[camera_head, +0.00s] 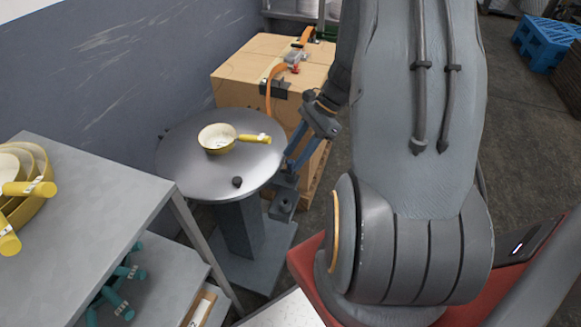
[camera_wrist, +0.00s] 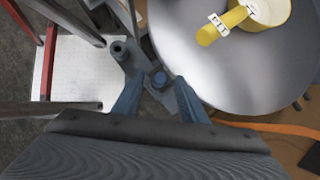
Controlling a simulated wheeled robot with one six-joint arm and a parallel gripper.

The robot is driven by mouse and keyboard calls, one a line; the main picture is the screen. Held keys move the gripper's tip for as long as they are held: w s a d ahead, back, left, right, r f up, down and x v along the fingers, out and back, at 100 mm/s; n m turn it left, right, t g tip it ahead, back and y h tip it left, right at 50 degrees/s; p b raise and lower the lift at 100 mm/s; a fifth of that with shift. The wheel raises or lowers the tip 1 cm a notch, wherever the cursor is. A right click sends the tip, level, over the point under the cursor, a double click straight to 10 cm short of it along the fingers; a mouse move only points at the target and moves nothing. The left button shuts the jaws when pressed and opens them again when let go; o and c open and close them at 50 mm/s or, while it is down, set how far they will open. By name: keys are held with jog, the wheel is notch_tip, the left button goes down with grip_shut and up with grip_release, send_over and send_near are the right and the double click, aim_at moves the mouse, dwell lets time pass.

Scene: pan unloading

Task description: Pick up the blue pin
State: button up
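In the head view my gripper (camera_head: 293,160) points down beside the table's right edge, above the grey bracket (camera_head: 285,193). I cannot make out the pin in that view.
The round grey table (camera_head: 190,165) carries a cream pan (camera_head: 216,138) with a yellow handle and a small black knob (camera_head: 237,182). A cardboard box (camera_head: 240,68) stands behind. A grey shelf (camera_head: 100,200) with more pans is at left.

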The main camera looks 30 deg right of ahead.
jog(key=shift+a+f, duration=0.1)
jog(key=shift+f, duration=0.1)
grip_shut()
jog(key=shift+r, duration=0.1)
